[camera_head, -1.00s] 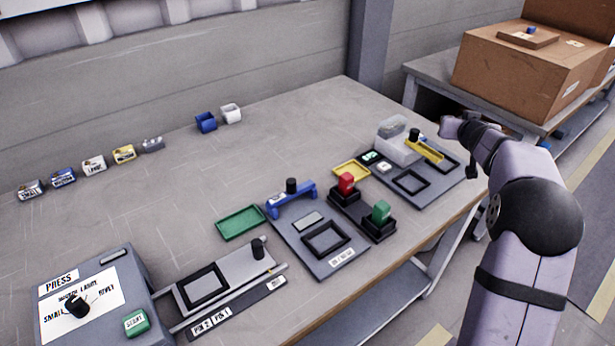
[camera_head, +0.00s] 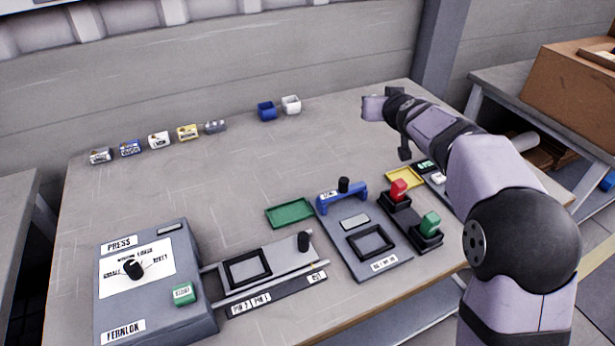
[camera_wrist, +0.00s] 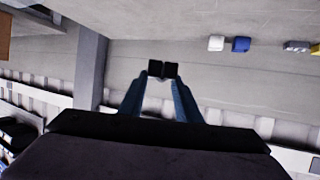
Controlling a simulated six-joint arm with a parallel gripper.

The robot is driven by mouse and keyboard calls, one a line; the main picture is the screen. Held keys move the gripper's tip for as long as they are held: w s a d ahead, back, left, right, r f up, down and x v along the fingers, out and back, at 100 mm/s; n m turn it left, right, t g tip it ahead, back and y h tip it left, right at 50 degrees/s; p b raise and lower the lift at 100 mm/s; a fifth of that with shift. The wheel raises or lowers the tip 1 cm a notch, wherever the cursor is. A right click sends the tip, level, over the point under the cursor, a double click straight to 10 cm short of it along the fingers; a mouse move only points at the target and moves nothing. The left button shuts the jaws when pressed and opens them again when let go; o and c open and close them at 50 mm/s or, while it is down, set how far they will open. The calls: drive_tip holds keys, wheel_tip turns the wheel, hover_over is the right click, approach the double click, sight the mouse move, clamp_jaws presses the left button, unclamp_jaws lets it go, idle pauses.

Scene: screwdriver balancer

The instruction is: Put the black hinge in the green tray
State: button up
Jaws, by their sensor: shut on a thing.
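The green tray (camera_head: 289,213) lies empty on the table in the head view, left of the blue bracket (camera_head: 342,199). My gripper (camera_wrist: 163,70) shows in the wrist view, its two blue fingers close together. Small black pieces sit at the fingertips; I take them to be the black hinge (camera_wrist: 156,68), held in the jaws, though its outline is hard to tell from the dark tips. In the head view my arm's end is raised over the back right of the table, right of and beyond the tray. The fingers and hinge cannot be made out there.
The press (camera_head: 155,280) and a sliding fixture (camera_head: 275,262) stand at the front left. The table behind the tray is clear.

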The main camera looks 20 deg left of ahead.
drive_tip(key=s+a+f+n+g+y+b, duration=0.1)
drive_tip(key=s+a+f, duration=0.15)
drive_tip(key=a, duration=0.25)
drive_tip(key=s+a+f+n+y+b, duration=0.1)
drive_tip(key=s+a+b, duration=0.15)
drive_tip(key=a, duration=0.25)
drive_tip(key=n+g+y+b, duration=0.2)
drive_tip(key=b, duration=0.5)
hover_over(285, 179)
wheel_tip(285, 179, down, 10)
drive_tip(key=shift+s+r, duration=0.1)
drive_tip(key=shift+r, duration=0.05)
drive_tip(key=shift+f+b, duration=1.4)
drive_tip(key=shift+f, duration=0.45)
drive_tip(key=shift+f, duration=0.15)
drive_tip(key=o, duration=1.1)
drive_tip(key=shift+c, duration=0.2)
